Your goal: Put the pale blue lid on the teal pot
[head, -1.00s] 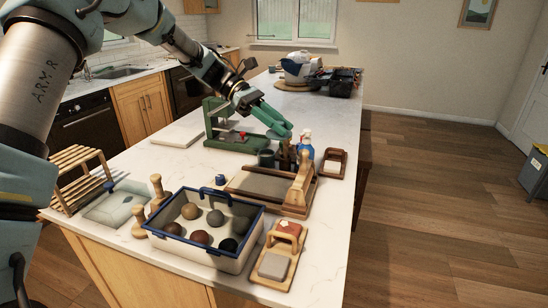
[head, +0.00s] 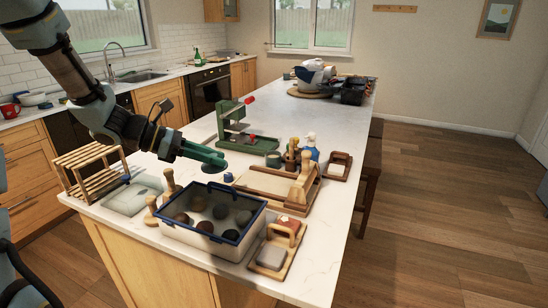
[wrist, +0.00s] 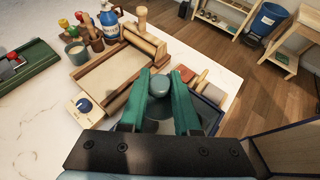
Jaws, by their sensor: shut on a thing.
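My gripper (head: 214,161) is shut on a small round grey-blue piece (wrist: 159,83), which looks like the pale blue lid. It shows between the green fingertips (wrist: 165,85) in the wrist view; the fingers hide part of it. In the head view my gripper is in the air above the back of the clay bin. The teal pot (head: 273,159) stands upright on the counter, right of and beyond my gripper. It also shows at upper left in the wrist view (wrist: 76,53), apart from my gripper.
The blue-rimmed bin (head: 190,242) holds several clay balls. A blue spray bottle (head: 310,148) and a green press (head: 245,142) stand near the pot.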

